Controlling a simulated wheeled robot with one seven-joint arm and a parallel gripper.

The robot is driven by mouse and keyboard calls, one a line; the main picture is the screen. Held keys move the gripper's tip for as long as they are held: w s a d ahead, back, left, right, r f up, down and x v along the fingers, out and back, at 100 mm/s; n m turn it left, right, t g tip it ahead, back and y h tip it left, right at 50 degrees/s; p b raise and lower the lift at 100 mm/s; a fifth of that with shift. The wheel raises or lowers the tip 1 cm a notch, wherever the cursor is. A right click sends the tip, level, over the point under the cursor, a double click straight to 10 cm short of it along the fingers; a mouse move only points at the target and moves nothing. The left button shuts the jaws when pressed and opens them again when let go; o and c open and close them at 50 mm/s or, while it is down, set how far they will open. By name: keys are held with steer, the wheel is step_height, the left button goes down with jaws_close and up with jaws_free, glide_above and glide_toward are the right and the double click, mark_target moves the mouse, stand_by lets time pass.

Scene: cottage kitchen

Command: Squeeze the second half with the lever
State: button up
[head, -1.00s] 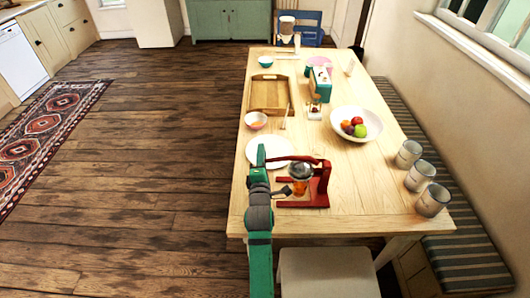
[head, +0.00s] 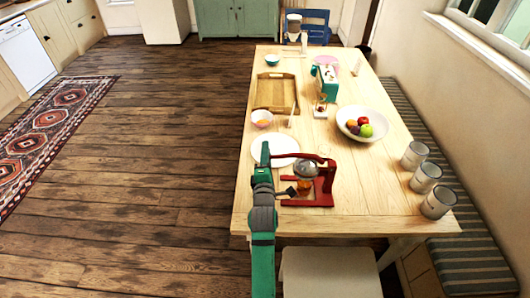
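The red juice press (head: 325,186) stands on the near end of the table. Its red lever (head: 300,157) reaches out to the left from the top of the post. A silvery rounded part (head: 306,168) sits under the lever, above a glass with orange contents (head: 304,187). No orange half can be made out in the press. My green arm comes up from the near edge, left of the press. My gripper (head: 287,191) is small and dark here, just left of the glass; I cannot tell whether it touches anything or how its fingers stand.
A white plate (head: 268,146) lies behind my arm. A small bowl with orange contents (head: 262,117), a wooden tray (head: 274,106) and a fruit bowl (head: 346,122) stand farther back. Several grey cups (head: 424,178) line the right edge. A pale stool (head: 330,275) stands at the near end.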

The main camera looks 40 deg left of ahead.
steer(key=v, duration=1)
steer(key=shift+s, duration=0.15)
steer(key=v, duration=1.2)
stand_by(1.2)
steer(key=shift+r, duration=0.1)
